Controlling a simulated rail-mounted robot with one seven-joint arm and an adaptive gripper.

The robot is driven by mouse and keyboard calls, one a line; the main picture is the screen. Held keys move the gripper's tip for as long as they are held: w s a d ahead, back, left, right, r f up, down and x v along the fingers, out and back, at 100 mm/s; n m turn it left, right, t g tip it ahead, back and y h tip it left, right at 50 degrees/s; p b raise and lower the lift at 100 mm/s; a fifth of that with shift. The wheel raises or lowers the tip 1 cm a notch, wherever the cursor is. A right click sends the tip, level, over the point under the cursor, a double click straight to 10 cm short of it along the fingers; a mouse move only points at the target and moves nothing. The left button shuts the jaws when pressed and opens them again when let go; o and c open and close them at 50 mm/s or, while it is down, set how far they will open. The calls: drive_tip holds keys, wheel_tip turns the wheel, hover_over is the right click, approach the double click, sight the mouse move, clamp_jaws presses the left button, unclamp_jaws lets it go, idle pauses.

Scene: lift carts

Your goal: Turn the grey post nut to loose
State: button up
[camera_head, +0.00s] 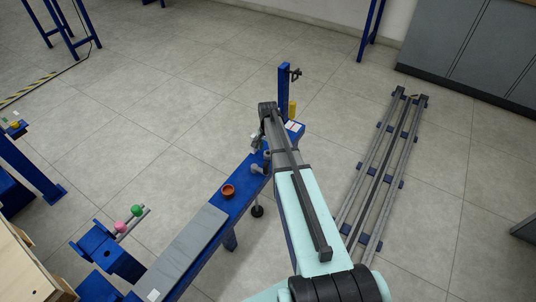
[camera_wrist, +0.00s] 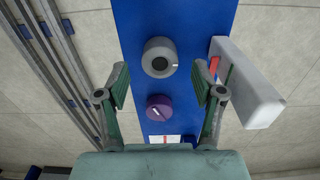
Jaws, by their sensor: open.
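In the wrist view a round grey nut (camera_wrist: 149,50) sits on the blue plate (camera_wrist: 190,22). It has a dark centre, and a short white mark on its face points to the right. My gripper (camera_wrist: 159,70) is open, with one green-padded finger on each side, left and right of the nut's lower edge. Clear gaps show between the fingers and the nut, and nothing is held. A purple knob (camera_wrist: 158,107) lies lower, between the fingers. In the head view my arm hides much of this area, and the nut cannot be made out clearly.
A pale grey lever-like block (camera_wrist: 250,85) with red and green strips stands close right of the right finger. A white label (camera_wrist: 163,139) is below the purple knob. In the head view, a brown bowl (camera_head: 228,191) and an upright blue post (camera_head: 284,92) stand nearby.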

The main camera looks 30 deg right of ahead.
sight(268, 153)
drive_tip(key=shift+f, duration=1.5)
drive_tip(key=c, duration=1.1)
drive_tip(key=shift+c, duration=0.2)
drive_tip(key=shift+n, duration=0.3)
drive_tip(key=shift+r+n+p, duration=0.1)
drive_tip(key=shift+n+p, duration=0.5)
drive_tip(key=shift+n, duration=0.3)
drive_tip(key=n+p, duration=0.1)
drive_tip(key=n, duration=0.2)
drive_tip(key=shift+n, duration=0.3)
drive_tip(key=n+p, duration=0.2)
drive_tip(key=n, duration=0.4)
